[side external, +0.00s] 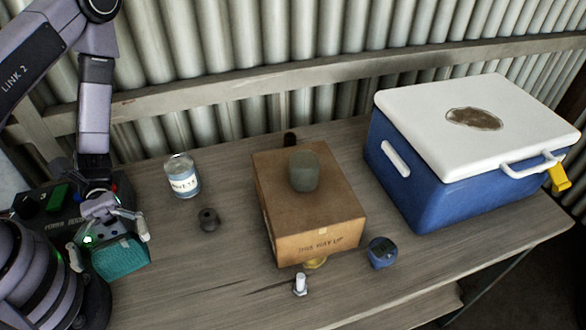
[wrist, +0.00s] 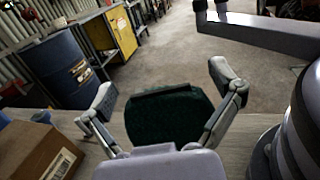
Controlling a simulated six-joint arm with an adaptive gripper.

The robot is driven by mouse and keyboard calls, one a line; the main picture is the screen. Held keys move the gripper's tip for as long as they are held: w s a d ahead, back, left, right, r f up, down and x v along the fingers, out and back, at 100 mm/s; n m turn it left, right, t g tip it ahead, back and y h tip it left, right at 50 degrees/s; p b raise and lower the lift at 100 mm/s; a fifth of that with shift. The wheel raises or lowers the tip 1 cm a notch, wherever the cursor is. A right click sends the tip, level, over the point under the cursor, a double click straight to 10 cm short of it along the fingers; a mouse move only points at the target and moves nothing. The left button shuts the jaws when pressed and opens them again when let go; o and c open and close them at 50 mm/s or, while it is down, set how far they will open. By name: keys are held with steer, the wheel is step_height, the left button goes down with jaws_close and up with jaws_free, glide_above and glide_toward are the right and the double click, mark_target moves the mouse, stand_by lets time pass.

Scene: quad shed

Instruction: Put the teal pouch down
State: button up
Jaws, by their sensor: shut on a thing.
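The teal pouch (side external: 119,258) is at the left end of the bench in the side view, right beside my arm's base. My gripper (side external: 108,247) is shut on it from above, with a finger on each side. In the wrist view the pouch (wrist: 170,115) shows dark green between the two fingers of my gripper (wrist: 166,110). Whether the pouch's underside touches the bench or is a little above it, I cannot tell.
A labelled jar (side external: 183,176) and a small dark cylinder (side external: 208,219) stand right of the pouch. A cardboard box (side external: 318,235) with a grey-green cup (side external: 304,171) on top is mid-bench. Bench front-left is clear.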

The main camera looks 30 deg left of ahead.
steer(key=w+a+n+t+h, duration=0.25)
steer(key=w+n+t, duration=0.6)
steer(key=w, duration=0.75)
steer(key=w+a+r+n+t+y, duration=0.2)
steer(key=w+a+n+t+y, duration=0.3)
steer(key=w+a+t, duration=0.1)
steer(key=w+a+r+n+t+y, duration=0.3)
steer(key=w+a+n+t+y, duration=0.1)
steer(key=w+t, duration=0.4)
steer(key=shift+a+r+n+t+y, duration=0.35)
steer(key=shift+a+n+t, duration=0.1)
steer(key=shift+a+t, duration=0.6)
steer(key=shift+d+f, duration=0.1)
steer(key=shift+d, duration=0.1)
steer(key=w+d+f+m+g+h, duration=0.8)
steer(key=w+d+f+g, duration=0.1)
steer(key=d+f, duration=0.15)
steer(key=shift+w+d+f, duration=0.1)
steer(key=shift+f, duration=1.5)
steer(key=shift+w+d+f, duration=0.1)
steer(key=shift+f, duration=1.5)
steer(key=shift+f, duration=0.6)
